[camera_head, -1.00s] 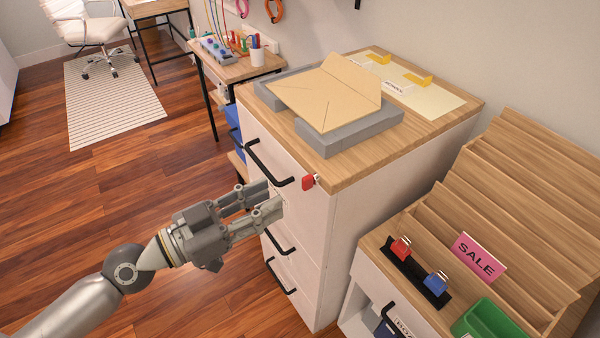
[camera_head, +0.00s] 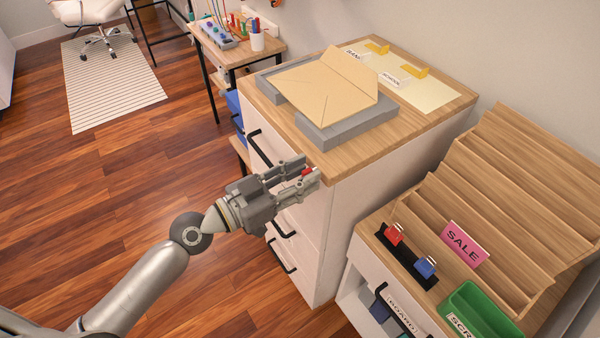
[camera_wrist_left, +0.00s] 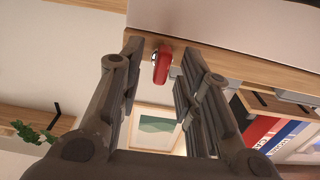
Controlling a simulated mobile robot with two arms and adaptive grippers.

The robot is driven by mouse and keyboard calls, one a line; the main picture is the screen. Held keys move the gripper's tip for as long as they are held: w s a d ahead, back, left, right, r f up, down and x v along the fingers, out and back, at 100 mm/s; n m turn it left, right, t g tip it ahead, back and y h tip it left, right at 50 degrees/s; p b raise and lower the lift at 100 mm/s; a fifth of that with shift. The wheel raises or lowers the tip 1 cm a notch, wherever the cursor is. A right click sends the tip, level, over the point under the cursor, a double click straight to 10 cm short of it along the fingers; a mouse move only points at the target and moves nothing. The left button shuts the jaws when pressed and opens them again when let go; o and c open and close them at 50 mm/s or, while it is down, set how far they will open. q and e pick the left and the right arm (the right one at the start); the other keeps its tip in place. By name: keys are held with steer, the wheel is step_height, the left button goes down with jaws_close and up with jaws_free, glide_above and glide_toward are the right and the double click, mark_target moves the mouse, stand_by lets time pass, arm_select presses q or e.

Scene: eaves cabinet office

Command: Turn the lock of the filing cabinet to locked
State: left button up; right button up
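The white filing cabinet (camera_head: 326,220) with a wooden top stands in the middle of the head view. Its lock holds a key with a red head (camera_head: 307,171), near the upper right corner of the front. My left gripper (camera_head: 311,169) is at the lock, its fingers on either side of the red key head. In the left wrist view the red key head (camera_wrist_left: 162,65) sits between the two open fingers, with a gap to each finger, nearer the left one. The silver lock face is mostly hidden. My right gripper is not in view.
A grey tray (camera_head: 345,132) with a tan envelope-like sheet lies on the cabinet top. A black drawer handle (camera_head: 257,150) is close left of my gripper.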

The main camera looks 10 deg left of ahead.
arm_select(q)
jaws_close()
steer(key=shift+n, duration=0.4)
steer(key=n, duration=0.8)
steer(key=shift+w+a+f+b, duration=0.1)
steer(key=shift+w+a+b, duration=0.15)
steer(key=shift+b, duration=0.05)
steer(key=shift+f+n+p, duration=0.15)
steer(key=shift+n+p, duration=0.05)
steer(key=shift+n, duration=2.1)
steer(key=shift+f+n+p, duration=0.1)
steer(key=shift+n+p, duration=0.1)
steer(key=shift+n, duration=2.1)
